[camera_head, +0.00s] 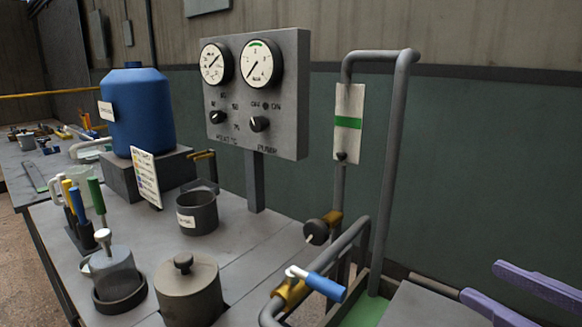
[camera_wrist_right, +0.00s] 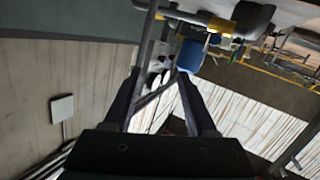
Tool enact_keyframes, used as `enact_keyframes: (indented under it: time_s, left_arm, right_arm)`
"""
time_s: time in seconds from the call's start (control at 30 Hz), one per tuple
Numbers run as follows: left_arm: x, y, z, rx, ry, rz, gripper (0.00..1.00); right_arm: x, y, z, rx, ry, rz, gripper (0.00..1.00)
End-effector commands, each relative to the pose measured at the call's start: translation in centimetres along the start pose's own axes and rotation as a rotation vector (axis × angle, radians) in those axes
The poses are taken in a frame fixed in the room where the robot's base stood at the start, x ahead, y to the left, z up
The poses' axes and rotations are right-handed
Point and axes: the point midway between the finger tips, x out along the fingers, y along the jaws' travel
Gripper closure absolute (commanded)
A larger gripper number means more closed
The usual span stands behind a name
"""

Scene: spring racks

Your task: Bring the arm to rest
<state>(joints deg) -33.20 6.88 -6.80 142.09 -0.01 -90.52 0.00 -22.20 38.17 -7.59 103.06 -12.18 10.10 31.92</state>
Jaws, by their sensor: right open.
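My right gripper (camera_head: 480,281) comes in from the lower right edge of the head view. Its two purple fingers are apart, and I see nothing held between them. In the right wrist view the gripper (camera_wrist_right: 158,75) also shows open, with dark fingers spread. A valve with a blue handle (camera_head: 326,287) sits on the grey pipe to the left of the fingers, with a gap between. A blue part (camera_wrist_right: 189,56) also shows beyond the fingertips in the wrist view. My left gripper is not in view.
A tall grey pipe (camera_head: 393,160) rises left of my right gripper. A lidded grey pot (camera_head: 189,296), a dark cup (camera_head: 197,212) and a blue tank (camera_head: 137,110) stand to the left. The green wall (camera_head: 470,170) is behind.

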Motion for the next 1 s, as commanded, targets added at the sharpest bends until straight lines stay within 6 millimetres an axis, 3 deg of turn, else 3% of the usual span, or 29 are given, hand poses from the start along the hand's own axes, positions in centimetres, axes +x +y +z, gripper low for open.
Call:
enact_keyframes:
  time_s: [0.13,0.27,0.43,0.67,0.7,1.0]
  left_arm:
    - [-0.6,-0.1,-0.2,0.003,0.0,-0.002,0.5]
    - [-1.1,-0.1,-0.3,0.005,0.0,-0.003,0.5]
    - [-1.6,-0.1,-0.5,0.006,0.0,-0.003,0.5]
    - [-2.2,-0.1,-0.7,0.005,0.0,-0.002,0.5]
    - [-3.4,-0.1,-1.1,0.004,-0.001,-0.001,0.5]
    - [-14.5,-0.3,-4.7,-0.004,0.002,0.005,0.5]
  right_arm:
    - [-0.4,-0.7,1.4,0.059,-0.19,0.148,0.43]
    - [-2.4,-2.3,3.4,0.124,-0.439,0.237,0.43]
    - [-6.8,-6.1,5.0,0.208,-0.76,0.232,0.43]
    - [-13.4,-11.8,4.5,0.296,-1.099,0.093,0.43]
    - [-14.3,-12.1,3.0,0.301,-1.131,0.073,0.43]
    - [-15.9,-9.6,-8.0,0.293,-1.127,0.082,0.43]
